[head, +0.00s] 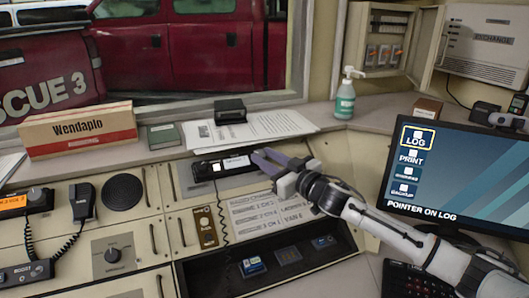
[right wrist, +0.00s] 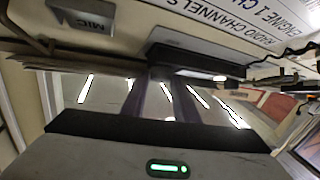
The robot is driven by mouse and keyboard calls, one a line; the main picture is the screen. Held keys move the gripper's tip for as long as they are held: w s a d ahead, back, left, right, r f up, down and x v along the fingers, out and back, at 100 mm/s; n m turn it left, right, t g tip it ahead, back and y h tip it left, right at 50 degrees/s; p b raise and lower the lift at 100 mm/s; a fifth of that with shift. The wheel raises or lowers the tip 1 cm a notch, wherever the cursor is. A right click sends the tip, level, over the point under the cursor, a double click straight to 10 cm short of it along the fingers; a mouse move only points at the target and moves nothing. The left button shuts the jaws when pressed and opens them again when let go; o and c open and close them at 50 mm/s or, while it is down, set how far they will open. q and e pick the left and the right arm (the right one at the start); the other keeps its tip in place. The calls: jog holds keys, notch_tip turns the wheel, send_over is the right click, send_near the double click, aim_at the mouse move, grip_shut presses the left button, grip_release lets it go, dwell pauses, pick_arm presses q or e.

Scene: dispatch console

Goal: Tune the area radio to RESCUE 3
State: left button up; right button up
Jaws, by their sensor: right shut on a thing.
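A black radio unit (head: 226,166) with a small lit white display sits at the back of the console; the display text is too small to read. My right gripper (head: 262,158) reaches in from the right, with its purple-grey fingers shut at the unit's right end. What they hold is hidden between the fingertips; it looks like a knob of the radio. In the right wrist view the fingers (right wrist: 165,78) run up to the dark radio body (right wrist: 190,60). A radio channels card (head: 266,208) lies in front of the unit. My left gripper is not in view.
A corded handset (head: 82,201), an orange-lit unit (head: 13,203), a speaker (head: 122,192) and a rotary dial (head: 112,256) are on the left. A monitor (head: 460,178) stands right. A sanitiser bottle (head: 345,98) and a Wendaplo box (head: 78,129) are on the ledge.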

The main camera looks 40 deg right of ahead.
jog(key=shift+d+r+n+y+p, duration=0.3)
jog(key=shift+r+n+y+p, duration=0.25)
jog(key=shift+n, duration=0.25)
jog(key=shift+w+d+n+g+y+p, duration=0.1)
jog(key=shift+d+n+g+y+p, duration=0.1)
jog(key=shift+n+g+y+p, duration=0.7)
jog(key=n+y+p, duration=0.1)
jog(key=n+y, duration=0.1)
jog(key=shift+d+n, duration=0.15)
jog(key=shift+n, duration=0.15)
jog(key=shift+w+f+n+g+y+p, duration=0.15)
jog(key=shift+n+g+y+p, duration=0.2)
jog(key=shift+n+g+y, duration=0.4)
jog(key=shift+d+n+g+y, duration=0.1)
jog(key=shift+n+g+y, duration=0.4)
jog(key=shift+n+g, duration=0.4)
jog(key=shift+n, duration=0.35)
jog(key=o, duration=1.1)
jog(key=shift+f+y, duration=0.1)
jog(key=shift+y, duration=0.2)
jog(key=shift+c, duration=0.2)
